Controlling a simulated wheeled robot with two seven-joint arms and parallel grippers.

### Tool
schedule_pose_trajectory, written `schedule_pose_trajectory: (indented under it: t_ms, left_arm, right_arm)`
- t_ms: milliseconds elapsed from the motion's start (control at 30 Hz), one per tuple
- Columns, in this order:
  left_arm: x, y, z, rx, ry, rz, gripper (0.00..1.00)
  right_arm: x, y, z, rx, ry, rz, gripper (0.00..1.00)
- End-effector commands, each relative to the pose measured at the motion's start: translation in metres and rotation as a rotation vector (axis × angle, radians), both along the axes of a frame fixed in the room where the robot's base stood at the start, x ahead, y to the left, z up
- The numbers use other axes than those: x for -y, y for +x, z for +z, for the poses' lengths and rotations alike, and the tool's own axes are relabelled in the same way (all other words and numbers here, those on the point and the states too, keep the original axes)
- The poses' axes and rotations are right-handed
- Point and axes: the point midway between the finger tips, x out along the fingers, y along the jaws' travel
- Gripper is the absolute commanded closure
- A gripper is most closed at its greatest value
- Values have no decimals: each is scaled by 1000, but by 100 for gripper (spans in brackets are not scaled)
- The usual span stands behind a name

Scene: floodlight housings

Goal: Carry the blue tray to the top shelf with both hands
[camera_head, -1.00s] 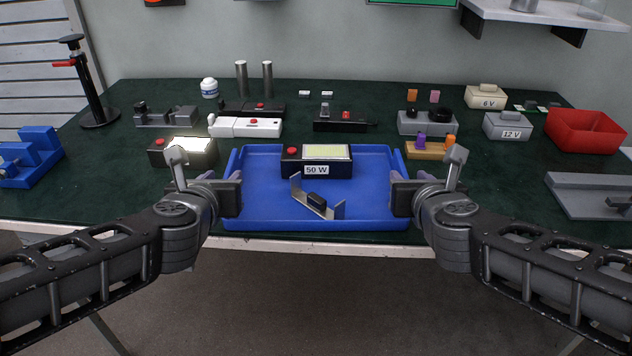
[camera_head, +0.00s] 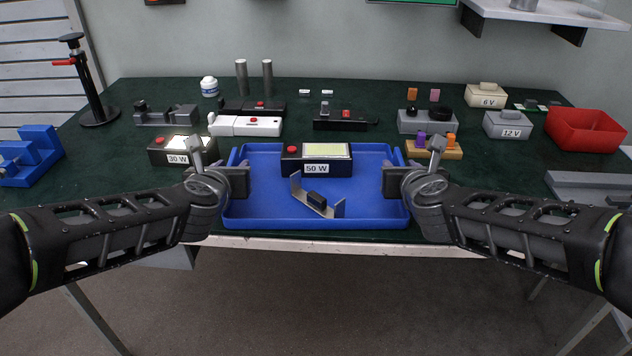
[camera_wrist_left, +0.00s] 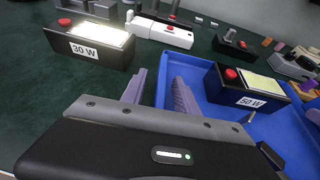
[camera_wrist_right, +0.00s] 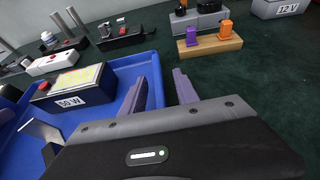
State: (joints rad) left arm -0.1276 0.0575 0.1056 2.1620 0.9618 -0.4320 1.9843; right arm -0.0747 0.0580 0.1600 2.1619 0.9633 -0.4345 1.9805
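The blue tray (camera_head: 270,215) lies flat at the front edge of the bench. It holds a black 50 W floodlight housing (camera_head: 317,169) with a red button and a bent metal bracket (camera_head: 318,200) with a black block. My left gripper (camera_head: 240,180) is at the tray's left wall; in the left wrist view its fingers (camera_wrist_left: 158,92) are apart, astride the wall. My right gripper (camera_head: 392,180) is at the right wall; in the right wrist view its fingers (camera_wrist_right: 158,90) are also apart, astride the wall. A grey shelf (camera_head: 550,14) is on the wall at upper right, partly out of view.
A 30 W housing (camera_head: 177,149) stands close left of the tray. A red bin (camera_head: 585,130), 12 V box (camera_head: 507,125) and several tools stand farther back. A vertical stand (camera_head: 90,85) is at left.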

Motion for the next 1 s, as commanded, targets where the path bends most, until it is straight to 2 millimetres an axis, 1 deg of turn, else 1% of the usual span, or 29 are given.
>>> schedule_pose_trajectory:
  t_ms: [33, 67, 433, 1000]
  left_arm:
    - [0, 0, 0, 0, 0, 0, 67]
    - [0, 0, 0, 0, 0, 0, 69]
    - [0, 0, 0, 0, 0, 0, 100]
    - [0, 0, 0, 0, 1, 0, 100]
  right_arm:
    - [0, 0, 0, 0, 0, 0, 67]
    - [0, 0, 0, 0, 0, 0, 69]
    - [0, 0, 0, 0, 0, 0, 100]
    - [0, 0, 0, 0, 0, 0, 100]
